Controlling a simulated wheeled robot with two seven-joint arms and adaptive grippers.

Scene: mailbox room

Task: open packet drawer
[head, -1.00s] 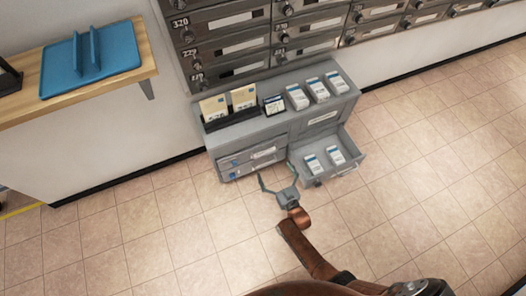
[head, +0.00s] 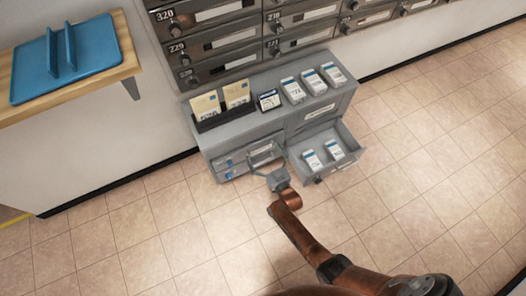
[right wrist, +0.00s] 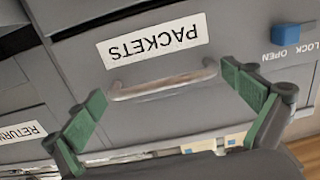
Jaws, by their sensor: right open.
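The packet drawer (right wrist: 150,112) has a grey front with a "PACKETS" label (right wrist: 153,42), upside down in the right wrist view, and looks shut. Its metal bar handle (right wrist: 163,84) lies between the green-padded fingers of my right gripper (right wrist: 163,92), which is open. I cannot tell if the pads touch it. A blue slider (right wrist: 286,35) sits beside the "LOCK" and "OPEN" lettering; its setting is unclear. In the head view my right gripper (head: 264,162) is at the left drawers of the grey cabinet (head: 240,132), partly hiding their fronts. My left gripper is out of view.
A pulled-out drawer (head: 350,168) with white boxes stands just right of my gripper. Envelopes (head: 236,93) and several boxes (head: 313,82) stand on the cabinet. Mailboxes (head: 215,45) rise behind. A wooden shelf (head: 128,65) with a blue tray (head: 95,50) is at left. The tiled floor in front is clear.

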